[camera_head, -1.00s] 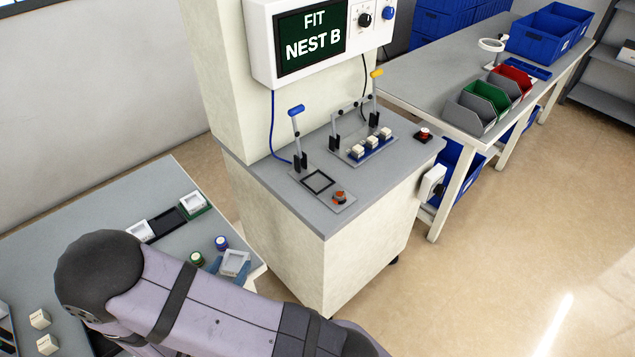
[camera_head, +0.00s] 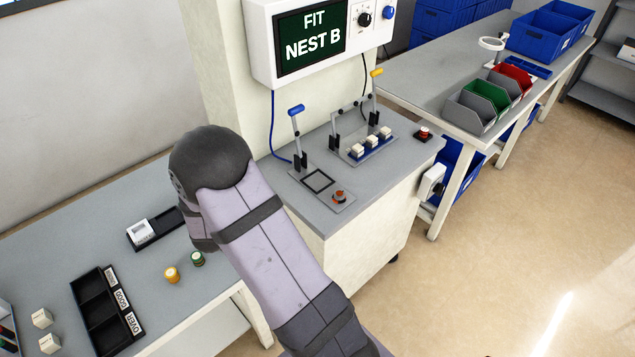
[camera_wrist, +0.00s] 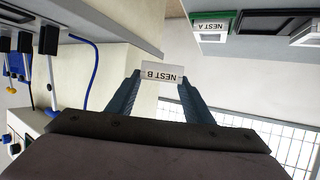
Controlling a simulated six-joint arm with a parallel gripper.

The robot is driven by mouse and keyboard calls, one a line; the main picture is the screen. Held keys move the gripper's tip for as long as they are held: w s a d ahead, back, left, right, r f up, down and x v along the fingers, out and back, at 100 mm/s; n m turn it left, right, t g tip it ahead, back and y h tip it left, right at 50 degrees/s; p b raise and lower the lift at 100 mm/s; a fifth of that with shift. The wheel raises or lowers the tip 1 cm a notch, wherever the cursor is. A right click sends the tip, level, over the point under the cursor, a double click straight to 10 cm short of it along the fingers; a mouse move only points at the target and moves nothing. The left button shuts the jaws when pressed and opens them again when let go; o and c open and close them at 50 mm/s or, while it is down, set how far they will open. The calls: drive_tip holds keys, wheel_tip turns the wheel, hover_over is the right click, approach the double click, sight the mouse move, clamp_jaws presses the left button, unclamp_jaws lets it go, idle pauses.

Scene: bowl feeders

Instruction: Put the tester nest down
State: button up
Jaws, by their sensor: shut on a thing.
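The tester nest (camera_wrist: 162,72), labelled NEST B, sits between the two fingertips of my gripper (camera_wrist: 160,85) in the wrist view. The gripper is shut on it and holds it clear of the surfaces in view. In the head view the gripper and held nest are hidden behind my arm. The tester station has an empty dark square frame (camera_head: 318,181) on its grey top, beside a blue-handled lever (camera_head: 296,112). Its screen (camera_head: 312,40) reads FIT NEST B. A green nest labelled NEST A (camera_wrist: 211,27) shows at the upper right of the wrist view.
A white block (camera_head: 141,231) sits in a black holder on the left table. A black tray with labelled compartments (camera_head: 103,310), an orange cap (camera_head: 171,275) and a green cap (camera_head: 197,259) stand nearby. A red button (camera_head: 339,196) is beside the frame.

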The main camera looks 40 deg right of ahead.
drive_tip(key=w+d+r+n+t+y, duration=0.1)
drive_tip(key=w+d+r+n+y, duration=0.1)
drive_tip(key=d+r, duration=0.35)
drive_tip(key=n+y+b, duration=0.2)
drive_tip(key=n+y, duration=0.2)
hover_over(323, 187)
drive_tip(key=f, duration=0.1)
drive_tip(key=shift+t, duration=0.3)
drive_tip(key=shift+d+f, duration=0.1)
drive_tip(key=shift+f, duration=4.95)
drive_tip(key=shift+f, duration=0.2)
drive_tip(key=o, duration=1.1)
drive_tip(key=shift+r, duration=0.1)
